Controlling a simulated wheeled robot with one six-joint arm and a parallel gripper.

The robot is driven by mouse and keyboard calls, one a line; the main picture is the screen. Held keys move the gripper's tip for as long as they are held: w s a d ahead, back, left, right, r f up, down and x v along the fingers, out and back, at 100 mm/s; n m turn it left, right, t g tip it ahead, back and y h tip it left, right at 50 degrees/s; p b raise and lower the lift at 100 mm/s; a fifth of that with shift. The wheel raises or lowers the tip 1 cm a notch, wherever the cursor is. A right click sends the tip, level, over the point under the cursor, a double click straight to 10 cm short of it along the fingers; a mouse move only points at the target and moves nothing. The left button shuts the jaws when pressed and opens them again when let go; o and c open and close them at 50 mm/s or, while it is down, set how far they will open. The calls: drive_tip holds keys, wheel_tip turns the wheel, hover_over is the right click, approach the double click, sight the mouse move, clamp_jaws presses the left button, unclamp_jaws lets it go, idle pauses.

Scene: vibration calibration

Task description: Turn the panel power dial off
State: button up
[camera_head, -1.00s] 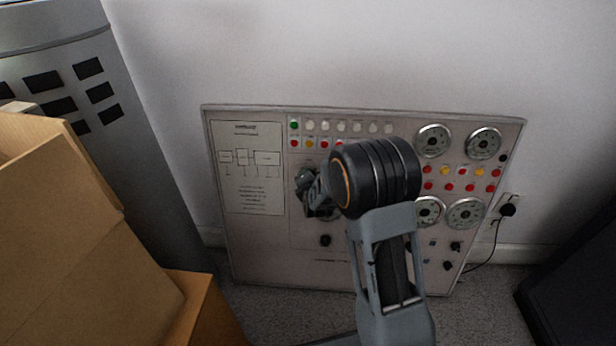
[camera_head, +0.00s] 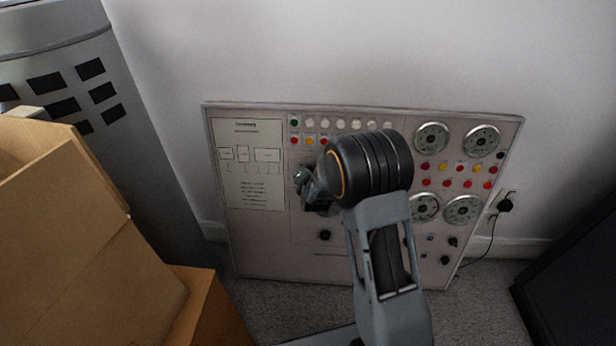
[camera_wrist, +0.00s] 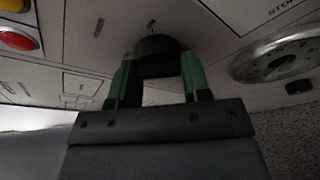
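The grey control panel (camera_head: 270,250) leans against the wall in the head view. In the wrist view a round black dial (camera_wrist: 158,57) on the panel lies between the green-tipped fingers of my gripper (camera_wrist: 158,75). The fingers are apart, one on each side of the dial, with hardly any gap. I cannot tell whether they press on it. In the head view my gripper (camera_head: 304,181) is at the panel's left-middle part, and my arm hides the dial there. The dial's marking is too dark and small to read.
Round gauges (camera_head: 432,138) and rows of coloured buttons fill the panel's right and top. Another black knob (camera_head: 324,235) sits low on the panel. Cardboard boxes (camera_head: 85,240) stand at the left, a dark cabinet (camera_head: 575,270) at the right.

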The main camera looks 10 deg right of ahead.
drive_tip(key=o, duration=0.4)
drive_tip(key=p+v, duration=0.3)
drive_tip(key=v, duration=1)
drive_tip(key=shift+s+p, duration=0.4)
drive_tip(key=shift+a+r, duration=0.1)
